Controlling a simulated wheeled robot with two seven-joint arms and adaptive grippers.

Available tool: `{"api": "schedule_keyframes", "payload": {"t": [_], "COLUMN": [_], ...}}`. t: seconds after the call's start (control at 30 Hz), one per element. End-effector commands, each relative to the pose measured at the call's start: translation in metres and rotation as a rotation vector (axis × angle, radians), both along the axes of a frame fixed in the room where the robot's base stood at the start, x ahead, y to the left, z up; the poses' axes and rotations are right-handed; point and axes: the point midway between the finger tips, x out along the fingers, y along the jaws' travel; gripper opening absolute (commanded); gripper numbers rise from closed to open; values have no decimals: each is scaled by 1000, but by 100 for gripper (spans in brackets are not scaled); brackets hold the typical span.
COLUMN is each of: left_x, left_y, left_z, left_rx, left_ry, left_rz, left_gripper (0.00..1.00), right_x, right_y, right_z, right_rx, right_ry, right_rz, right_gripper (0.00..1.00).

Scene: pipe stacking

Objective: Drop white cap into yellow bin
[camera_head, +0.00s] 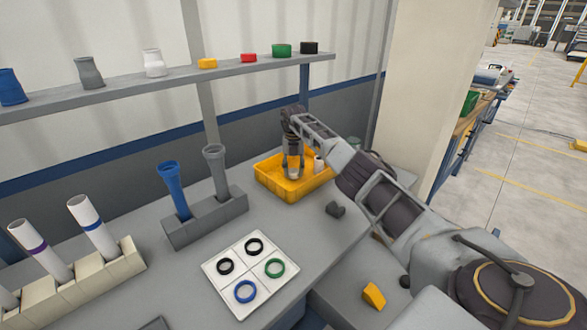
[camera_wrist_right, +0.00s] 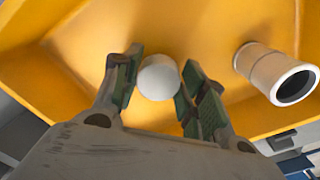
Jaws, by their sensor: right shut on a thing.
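The yellow bin (camera_head: 298,195) stands on the grey table, near its back right. My right gripper (camera_head: 293,168) points down over the bin's inside. In the right wrist view, my right gripper (camera_wrist_right: 160,88) is shut on the white cap (camera_wrist_right: 158,78), a round pale piece between the green-padded fingertips, with the yellow bin (camera_wrist_right: 70,50) beneath. I cannot tell how far the cap is from the bin floor. A white hollow fitting (camera_wrist_right: 278,72) lies in the bin to the right of the fingers. My left gripper is not in view.
A shelf (camera_head: 180,76) with several coloured fittings runs along the back. Grey (camera_head: 206,212) and cream (camera_head: 85,285) racks hold upright pipes. A white tray (camera_head: 250,265) carries coloured rings.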

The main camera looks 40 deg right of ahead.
Motion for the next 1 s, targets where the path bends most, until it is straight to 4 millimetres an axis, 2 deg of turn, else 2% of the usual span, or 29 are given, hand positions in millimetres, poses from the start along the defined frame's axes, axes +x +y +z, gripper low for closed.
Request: {"api": "schedule_keyframes", "payload": {"t": [0.27, 0.3, 0.43, 0.8, 1.0], "left_x": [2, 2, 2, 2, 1], "left_y": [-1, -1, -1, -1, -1], "left_z": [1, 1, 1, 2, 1], "left_rx": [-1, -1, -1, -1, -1], "left_ry": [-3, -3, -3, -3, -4], "left_rz": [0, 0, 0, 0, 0], "left_gripper": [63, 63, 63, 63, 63], "right_x": [0, 0, 0, 0, 0], "right_y": [0, 0, 0, 0, 0], "right_z": [-3, -3, -3, -2, 7], "right_rx": [0, 0, 0, 0, 0], "right_ry": [0, 0, 0, 0, -1], "right_rz": [0, 0, 0, 0, 0], "right_gripper": [29, 46, 62, 63, 63]}}
